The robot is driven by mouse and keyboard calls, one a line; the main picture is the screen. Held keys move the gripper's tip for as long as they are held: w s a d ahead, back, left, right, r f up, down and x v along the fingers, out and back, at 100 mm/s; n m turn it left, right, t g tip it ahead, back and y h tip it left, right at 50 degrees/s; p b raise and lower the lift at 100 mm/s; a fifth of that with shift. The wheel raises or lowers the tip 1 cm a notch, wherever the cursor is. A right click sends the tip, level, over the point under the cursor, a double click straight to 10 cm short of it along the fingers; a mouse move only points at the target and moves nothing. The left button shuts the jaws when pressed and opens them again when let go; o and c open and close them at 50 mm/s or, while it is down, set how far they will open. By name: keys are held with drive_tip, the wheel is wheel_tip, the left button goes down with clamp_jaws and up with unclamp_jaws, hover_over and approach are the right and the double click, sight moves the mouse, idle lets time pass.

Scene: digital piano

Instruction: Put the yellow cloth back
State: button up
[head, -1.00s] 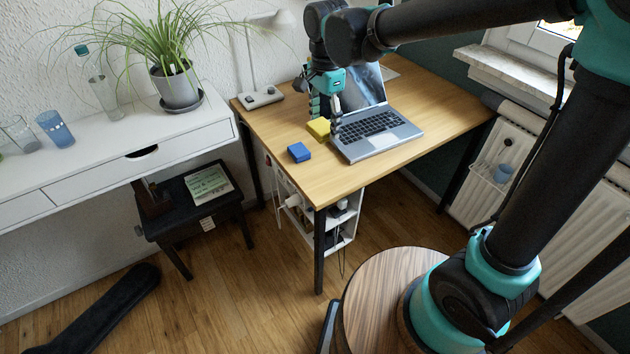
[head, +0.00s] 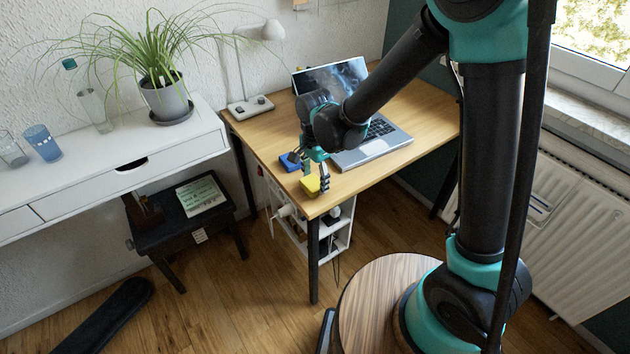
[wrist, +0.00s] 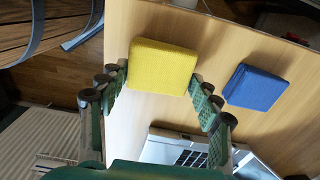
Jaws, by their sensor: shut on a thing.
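The yellow cloth (head: 310,184) is a small folded block near the front left edge of the wooden desk. My gripper (head: 316,184) is shut on it. In the wrist view the yellow cloth (wrist: 162,66) sits between the two green-lined fingers of my gripper (wrist: 158,88). Whether the cloth touches the desk or hangs just above it, I cannot tell. A blue cloth (head: 289,162) of similar shape lies on the desk just behind and left of the yellow one. It also shows in the wrist view (wrist: 255,88), apart from my fingers.
An open laptop (head: 372,148) stands on the desk (head: 345,187) behind and right of my gripper. A lamp base (head: 251,106) is at the back left corner. A white sideboard (head: 170,150) with a potted plant (head: 166,98) stands to the left.

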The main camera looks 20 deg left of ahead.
sight(315, 181)
drive_tip(key=shift+f, duration=0.4)
drive_tip(key=o, duration=1)
drive_tip(key=shift+f, duration=0.1)
wheel_tip(315, 181, up, 12)
drive_tip(key=shift+r, duration=0.15)
